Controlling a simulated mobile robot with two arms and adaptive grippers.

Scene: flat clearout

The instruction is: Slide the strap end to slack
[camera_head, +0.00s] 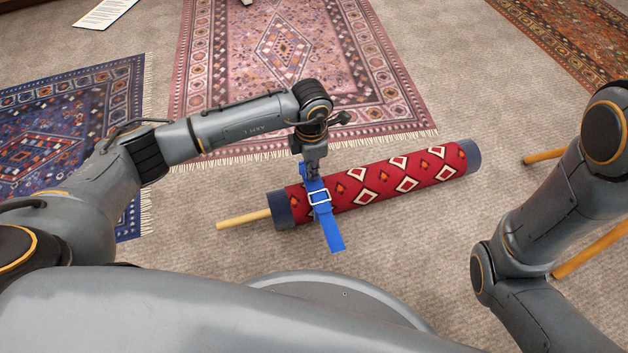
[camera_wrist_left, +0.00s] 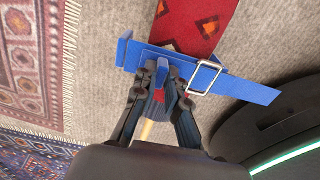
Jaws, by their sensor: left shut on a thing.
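A blue strap (camera_head: 331,238) with a pale metal buckle (camera_head: 319,197) lies around the left part of a red patterned roll (camera_head: 400,178) with dark blue ends. The strap's flat tail runs out of the buckle toward me. In the left wrist view the tail (camera_wrist_left: 248,91) reaches right past the buckle (camera_wrist_left: 204,78). My left gripper (camera_head: 312,177) is above the strap, just behind the buckle. In the left wrist view its fingertips (camera_wrist_left: 162,76) are shut on an upright blue piece of the strap. My right arm shows at the right, but its gripper is out of view.
A wooden pole (camera_head: 243,219) sticks out of the roll's left end. More wooden bars (camera_head: 545,156) show at the right near my right arm. Patterned rugs lie behind (camera_head: 290,60) and at the left (camera_head: 75,120).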

